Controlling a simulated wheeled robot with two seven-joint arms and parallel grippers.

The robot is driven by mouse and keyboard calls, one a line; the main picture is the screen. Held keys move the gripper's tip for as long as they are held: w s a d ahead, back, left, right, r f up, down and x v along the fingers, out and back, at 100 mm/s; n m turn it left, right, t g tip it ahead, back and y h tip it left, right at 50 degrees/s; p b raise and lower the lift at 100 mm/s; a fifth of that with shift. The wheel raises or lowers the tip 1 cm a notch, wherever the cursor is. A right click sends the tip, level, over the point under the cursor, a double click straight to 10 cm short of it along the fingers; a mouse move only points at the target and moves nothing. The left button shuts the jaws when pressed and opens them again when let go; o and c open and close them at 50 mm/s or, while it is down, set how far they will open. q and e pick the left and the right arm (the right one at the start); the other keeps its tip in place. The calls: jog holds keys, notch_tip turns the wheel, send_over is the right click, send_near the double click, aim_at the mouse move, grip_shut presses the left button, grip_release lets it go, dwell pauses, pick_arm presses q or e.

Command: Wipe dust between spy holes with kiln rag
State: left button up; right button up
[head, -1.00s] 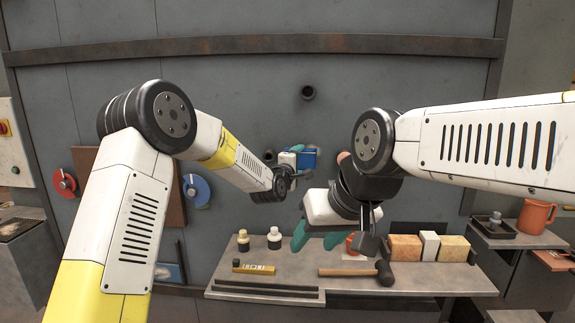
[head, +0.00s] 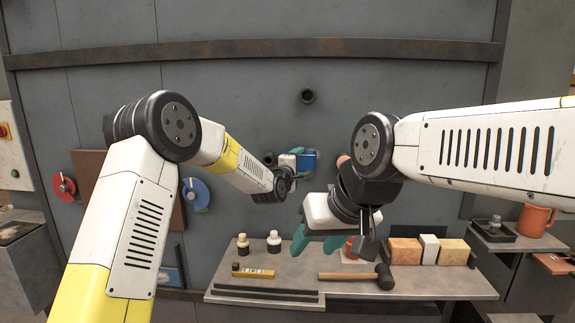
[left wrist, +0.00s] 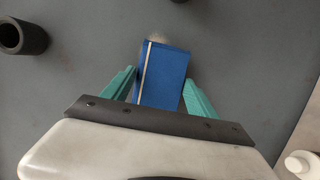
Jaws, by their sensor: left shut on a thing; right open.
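The kiln rag (head: 308,161) is a blue block-like thing at the dark grey kiln wall (head: 240,80). My left gripper (head: 298,155) is shut on it. In the left wrist view the rag (left wrist: 163,78), with a pale stripe, sits between the teal fingers and reaches towards a pale dusty smudge (left wrist: 158,38) at its far edge. I cannot tell whether it touches the wall. A round dark spy hole (head: 307,96) is above the gripper; a dark tube-like spy hole (left wrist: 22,37) shows at left in the wrist view. My right gripper (head: 316,238) is open and empty, lower, over the bench.
The bench (head: 440,284) below holds two small bottles (head: 273,242), a yellow level (head: 254,273), a mallet (head: 384,276) and several bricks (head: 404,251). An orange mug (head: 536,220) stands right. Red (head: 64,186) and blue (head: 195,194) discs are on the left.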

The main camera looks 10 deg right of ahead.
aim_at(310, 162)
pick_arm(q)
jog(key=shift+w+d, duration=0.25)
jog(key=shift+w, duration=0.55)
jog(key=shift+s+d, duration=0.4)
jog(key=shift+d, duration=0.8)
jog(key=shift+s+d, duration=0.35)
jog(key=shift+d, duration=0.8)
jog(key=shift+s+d, duration=0.4)
jog(key=shift+d, duration=0.8)
jog(key=shift+w+a, duration=0.25)
jog(key=shift+a, duration=0.65)
jog(key=shift+w+a, duration=0.2)
jog(key=shift+a, duration=0.65)
jog(key=shift+w+a, duration=0.25)
jog(key=shift+a, duration=0.35)
jog(key=shift+w+a, duration=0.2)
jog(key=shift+a, duration=0.45)
jog(key=shift+w+a, duration=0.25)
jog(key=shift+a, duration=0.35)
jog(key=s+a, duration=0.1)
jog(key=s, duration=0.5)
jog(key=shift+a, duration=0.3)
